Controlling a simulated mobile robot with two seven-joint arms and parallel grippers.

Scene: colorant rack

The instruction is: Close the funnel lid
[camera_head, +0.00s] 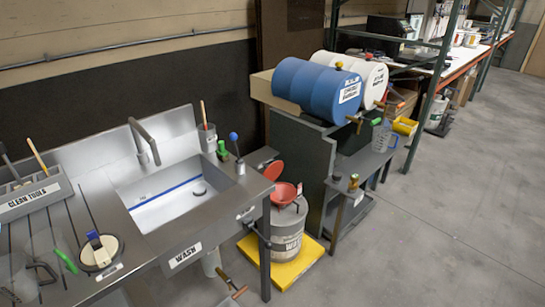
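The red funnel (285,194) sits on top of a grey waste drum (288,228), in the gap between the sink bench and the dark drum stand. Its round red lid (273,171) is raised and tilted up at the funnel's back left, so the funnel is open. The lid's upper left edge is close to the sink bench's right end. No gripper of mine can be made out in the head view, and nothing is seen touching the funnel or lid.
The drum stands on a yellow platform (262,269). The steel sink (185,203) is on the left, with tools along its edge. A blue drum (317,88) lies on the stand behind. A narrow side table (352,180) is on the right. Open floor lies farther right.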

